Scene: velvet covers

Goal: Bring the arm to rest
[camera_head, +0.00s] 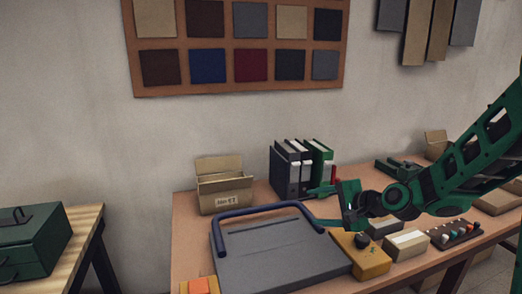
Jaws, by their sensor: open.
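My gripper (322,206) is at the end of my green arm, which reaches in from the right edge over the table (188,254). Its two green fingers point left and are spread apart. Nothing shows between them. The gripper is above the right back part of a flat grey device with a dark blue bar handle (270,258). I cannot tell how high it is above it, or whether the lower finger touches the handle.
An open cardboard box (220,194) and several binders (288,170) stand at the back. A yellow box with a black knob (372,264), a tan box (407,244) and a rack of coloured pegs (455,235) sit to the right. A green toolbox (30,245) is far left.

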